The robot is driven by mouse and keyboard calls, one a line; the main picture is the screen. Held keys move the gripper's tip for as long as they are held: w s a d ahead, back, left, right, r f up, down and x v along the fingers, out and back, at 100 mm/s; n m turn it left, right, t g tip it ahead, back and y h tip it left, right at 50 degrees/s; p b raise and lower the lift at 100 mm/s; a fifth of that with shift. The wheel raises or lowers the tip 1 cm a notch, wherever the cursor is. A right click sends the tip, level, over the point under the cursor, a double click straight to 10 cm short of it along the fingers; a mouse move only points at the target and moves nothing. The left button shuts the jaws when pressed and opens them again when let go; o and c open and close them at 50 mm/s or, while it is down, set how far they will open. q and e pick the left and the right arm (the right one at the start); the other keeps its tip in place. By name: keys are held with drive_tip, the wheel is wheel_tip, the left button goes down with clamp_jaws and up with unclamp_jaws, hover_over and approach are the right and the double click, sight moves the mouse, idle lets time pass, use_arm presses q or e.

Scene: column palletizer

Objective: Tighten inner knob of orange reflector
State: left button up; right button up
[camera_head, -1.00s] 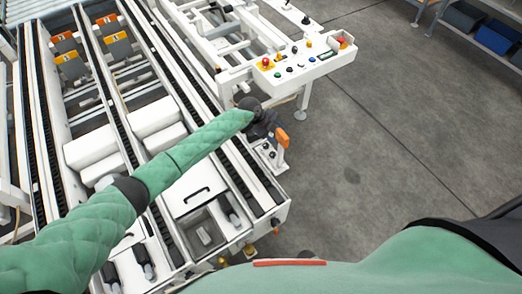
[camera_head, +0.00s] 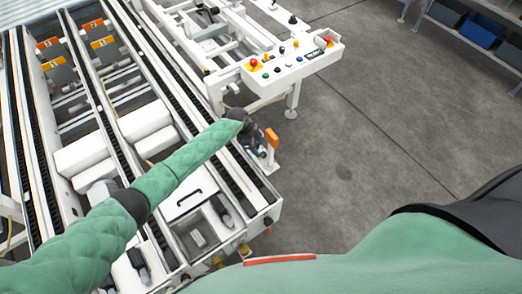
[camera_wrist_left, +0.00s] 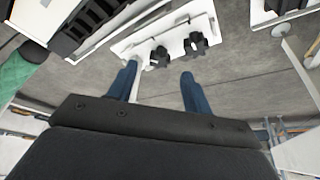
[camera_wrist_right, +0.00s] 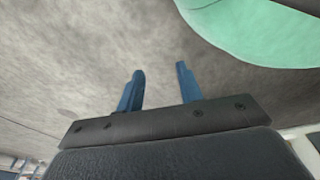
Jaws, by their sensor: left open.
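The orange reflector (camera_head: 271,138) stands on a white bracket at the near right corner of the conveyor. My left gripper (camera_head: 260,150) is beside it, dark and partly hidden by its own wrist. In the left wrist view, two black knobs sit on a white plate: one knob (camera_wrist_left: 158,58) just beyond my left gripper (camera_wrist_left: 159,70), the other knob (camera_wrist_left: 195,43) farther right. The blue fingers are apart, with no knob clearly between them. The orange face does not show there. My right gripper (camera_wrist_right: 159,70) is open and empty over grey floor.
A white control panel (camera_head: 290,62) with coloured buttons stands behind the reflector. The conveyor frame (camera_head: 262,205) lies close to my left arm. Blue bins (camera_head: 484,28) sit on a shelf at the far right. The floor (camera_head: 370,130) between is clear.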

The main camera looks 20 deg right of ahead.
sight(262, 153)
use_arm(q)
drive_tip(key=x, duration=0.3)
drive_tip(key=shift+d+f+p, duration=0.1)
drive_tip(key=shift+f+p, duration=0.15)
drive_tip(key=shift+p, duration=0.1)
drive_tip(key=shift+f, duration=0.2)
drive_tip(key=c, duration=1)
use_arm(e)
drive_tip(key=shift+s+d+f, duration=0.15)
drive_tip(key=shift+s, duration=0.5)
drive_tip(key=shift+s+d+f, duration=0.15)
drive_tip(key=shift+s, duration=0.45)
